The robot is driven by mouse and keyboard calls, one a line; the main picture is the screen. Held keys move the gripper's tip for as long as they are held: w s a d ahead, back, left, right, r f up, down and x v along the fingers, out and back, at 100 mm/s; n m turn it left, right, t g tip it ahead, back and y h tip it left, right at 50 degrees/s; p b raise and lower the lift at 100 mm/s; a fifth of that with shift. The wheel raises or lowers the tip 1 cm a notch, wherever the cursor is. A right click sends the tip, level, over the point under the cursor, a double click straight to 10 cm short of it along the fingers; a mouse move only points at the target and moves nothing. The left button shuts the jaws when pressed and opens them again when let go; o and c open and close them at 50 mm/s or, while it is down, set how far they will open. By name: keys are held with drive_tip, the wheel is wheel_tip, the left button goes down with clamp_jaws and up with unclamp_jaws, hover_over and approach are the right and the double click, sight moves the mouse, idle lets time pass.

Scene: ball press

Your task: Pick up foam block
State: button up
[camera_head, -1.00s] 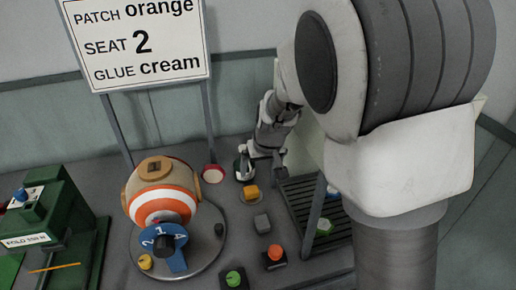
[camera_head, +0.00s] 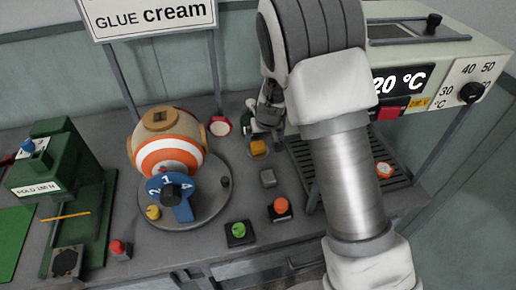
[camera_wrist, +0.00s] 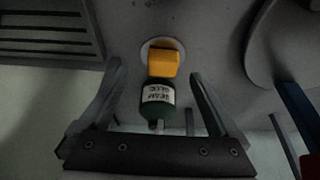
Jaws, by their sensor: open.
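A yellow-orange block (camera_head: 258,148), which looks like the foam block, sits on a small pale disc on the bench. It also shows in the wrist view (camera_wrist: 163,63), just beyond a dark green bottle (camera_wrist: 157,97) with a white cream glue label. My gripper (camera_wrist: 155,75) is open, with one finger on each side of the bottle in the picture and nothing visibly clamped. The block appears at the fingertips' far end; I cannot tell the height gap.
A striped ball (camera_head: 168,143) on a round base is left. A slatted tray (camera_head: 306,172) and heater box (camera_head: 440,75) are right. A green press (camera_head: 62,160) stands far left.

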sight(259, 147)
drive_tip(key=x, duration=0.5)
drive_tip(key=shift+s+a+f, duration=0.1)
drive_tip(key=shift+s+a, duration=0.05)
drive_tip(key=shift+a, duration=0.1)
drive_tip(key=c, duration=1.5)
wheel_tip(259, 147, up, 8)
drive_tip(key=shift+s+f+p, duration=0.1)
drive_tip(key=shift+p, duration=0.3)
drive_tip(key=shift+c, duration=0.2)
drive_tip(key=s+d+b, duration=0.1)
drive_tip(key=s+d, duration=0.1)
drive_tip(key=s, duration=0.6)
drive_tip(key=s+d+b, duration=0.1)
drive_tip(key=s+d, duration=0.2)
drive_tip(key=s, duration=0.6)
drive_tip(key=shift+f, duration=0.35)
drive_tip(key=shift+s, duration=0.1)
drive_tip(key=o, duration=0.7)
drive_tip(key=c, duration=0.5)
